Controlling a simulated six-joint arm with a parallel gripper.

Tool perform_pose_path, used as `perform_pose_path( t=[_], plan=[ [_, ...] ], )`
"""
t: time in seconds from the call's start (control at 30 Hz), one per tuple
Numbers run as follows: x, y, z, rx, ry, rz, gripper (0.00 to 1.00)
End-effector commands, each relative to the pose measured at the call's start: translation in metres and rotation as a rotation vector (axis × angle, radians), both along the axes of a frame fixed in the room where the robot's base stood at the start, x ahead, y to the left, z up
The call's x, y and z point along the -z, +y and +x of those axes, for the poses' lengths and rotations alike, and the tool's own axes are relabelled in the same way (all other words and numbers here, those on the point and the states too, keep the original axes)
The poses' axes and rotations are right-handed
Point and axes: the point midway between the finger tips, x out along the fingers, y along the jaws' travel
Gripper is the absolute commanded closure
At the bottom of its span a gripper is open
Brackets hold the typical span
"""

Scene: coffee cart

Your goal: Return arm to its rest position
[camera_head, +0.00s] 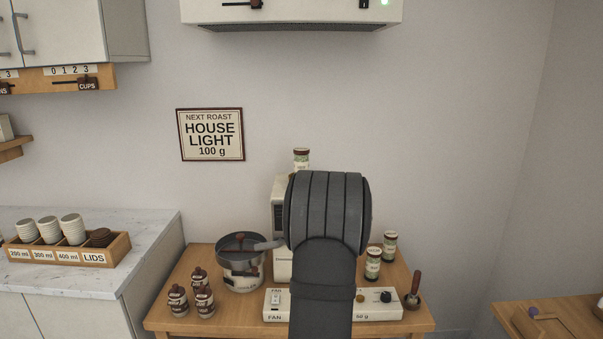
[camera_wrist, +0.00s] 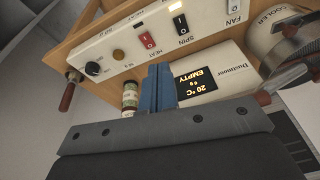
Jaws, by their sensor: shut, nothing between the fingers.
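My arm rises through the middle of the head view, dark grey, and hides its own gripper there. In the wrist view my gripper (camera_wrist: 158,85) shows as two blue fingers pressed together with nothing between them. The fingers point toward the front of the roaster (camera_wrist: 208,75), whose display reads 20 °C and EMPTY. They appear in front of the roaster and its control panel (camera_wrist: 128,45); I cannot tell the exact gap. In the head view the roaster (camera_head: 281,190) is mostly hidden behind my arm.
A wooden cart (camera_head: 245,323) carries a steel cooler pot (camera_head: 240,272), several brown-topped jars (camera_head: 204,301), labelled jars (camera_head: 373,264) and a wooden-handled tool (camera_head: 414,290). A cup rack (camera_head: 67,253) stands on the left counter. A hood (camera_head: 290,14) hangs above. A side table (camera_head: 560,318) is at right.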

Motion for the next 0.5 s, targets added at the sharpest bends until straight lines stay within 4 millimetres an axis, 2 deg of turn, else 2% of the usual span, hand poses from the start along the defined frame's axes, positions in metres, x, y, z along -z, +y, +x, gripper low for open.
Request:
perform_pose_path(
  t=[0.2, 0.5],
  plan=[
    [-0.024, -0.013, -0.022, 0.051, -0.034, 0.011, 1.00],
    [-0.049, -0.026, -0.051, 0.115, -0.073, 0.026, 1.00]
  ],
)
